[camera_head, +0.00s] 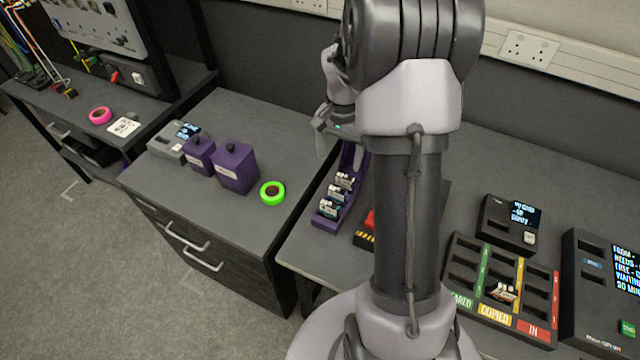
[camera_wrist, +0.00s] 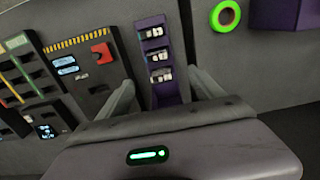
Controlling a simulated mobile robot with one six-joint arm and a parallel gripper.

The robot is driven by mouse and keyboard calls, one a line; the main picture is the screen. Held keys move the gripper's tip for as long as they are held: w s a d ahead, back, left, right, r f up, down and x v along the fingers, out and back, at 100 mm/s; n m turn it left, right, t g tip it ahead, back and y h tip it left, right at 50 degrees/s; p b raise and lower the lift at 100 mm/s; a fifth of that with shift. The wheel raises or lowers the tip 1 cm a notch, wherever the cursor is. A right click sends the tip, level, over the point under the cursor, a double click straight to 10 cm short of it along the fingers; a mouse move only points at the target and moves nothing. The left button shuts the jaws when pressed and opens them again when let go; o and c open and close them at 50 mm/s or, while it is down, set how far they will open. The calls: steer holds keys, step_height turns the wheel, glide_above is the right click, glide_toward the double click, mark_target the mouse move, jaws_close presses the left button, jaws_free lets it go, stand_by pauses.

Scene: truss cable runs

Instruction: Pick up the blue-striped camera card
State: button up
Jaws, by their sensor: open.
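A purple rack (camera_head: 355,190) holds several small white-and-dark cards: an upper card (camera_head: 345,181), a middle card (camera_head: 336,193) and a lower card (camera_head: 328,209). The lower one seems to show a bluish tint, but the stripe colours are too small to be sure which is blue-striped. In the wrist view the rack (camera_wrist: 166,98) stands between my open fingers, with cards at its top (camera_wrist: 153,33), middle (camera_wrist: 157,55) and bottom (camera_wrist: 162,75). My gripper (camera_wrist: 160,80) is open and empty above the rack. In the head view my arm partly hides the rack's far end.
A sorting tray (camera_head: 462,265) with green, yellow and red labels holds one card (camera_head: 503,291). A black box with a red part (camera_head: 370,220) adjoins the rack. A green tape roll (camera_head: 272,192) and purple boxes (camera_head: 235,165) stand on the left cabinet.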

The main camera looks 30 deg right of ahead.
mark_target(338, 188)
step_height(338, 188, down, 9)
steer(key=b, duration=0.2)
steer(key=shift+s+b, duration=0.15)
steer(key=shift+b, duration=0.15)
steer(key=f+b, duration=0.1)
steer(key=f, duration=0.2)
steer(key=f+b, duration=0.1)
steer(key=f, duration=0.1)
steer(key=shift+s+a+f+b, duration=0.15)
steer(key=shift+s+f+b, duration=0.1)
steer(key=shift+f+b, duration=0.1)
steer(key=shift+r, duration=0.15)
steer(key=c, duration=1.5)
